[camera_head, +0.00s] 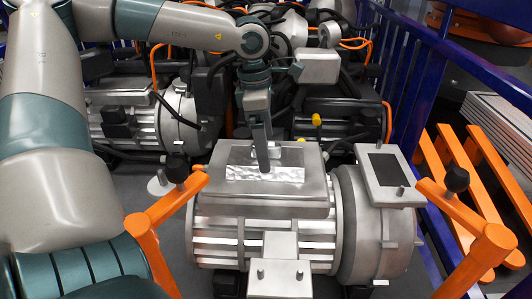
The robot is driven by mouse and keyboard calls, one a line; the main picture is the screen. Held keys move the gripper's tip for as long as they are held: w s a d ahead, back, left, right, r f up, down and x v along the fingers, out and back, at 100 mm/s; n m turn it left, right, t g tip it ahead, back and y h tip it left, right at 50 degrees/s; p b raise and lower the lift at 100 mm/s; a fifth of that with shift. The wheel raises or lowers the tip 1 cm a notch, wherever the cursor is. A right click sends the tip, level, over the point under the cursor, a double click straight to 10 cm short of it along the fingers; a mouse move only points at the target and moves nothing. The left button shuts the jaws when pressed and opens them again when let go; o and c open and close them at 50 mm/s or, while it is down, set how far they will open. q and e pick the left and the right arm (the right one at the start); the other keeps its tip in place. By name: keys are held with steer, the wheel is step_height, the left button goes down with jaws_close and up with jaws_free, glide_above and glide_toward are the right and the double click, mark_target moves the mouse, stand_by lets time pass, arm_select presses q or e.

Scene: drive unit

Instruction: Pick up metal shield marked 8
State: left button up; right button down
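A drive unit (265,240) with a finned silver housing stands in front of me. On its flat top lies a shiny thin metal plate (290,174), which may be the metal shield; no number 8 is legible on it. My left gripper (264,168) hangs down from the arm that comes in from the left. Its fingertips are over the plate, at or very near its surface; I cannot tell whether they touch. I see the fingers edge-on, so their opening is hidden. My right gripper is not in view.
Orange bars with black knobs stand at the left (145,232) and right (481,240) of the unit. A grey box with a dark panel (388,170) sits on its right end. Behind are more motors (125,115), cables and a blue rail (425,95).

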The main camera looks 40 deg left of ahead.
arm_select(q)
steer(key=shift+d+f, duration=0.1)
steer(key=shift+f, duration=0.65)
steer(key=c, duration=1.3)
steer(key=shift+s, duration=0.1)
steer(key=shift+c, duration=0.6)
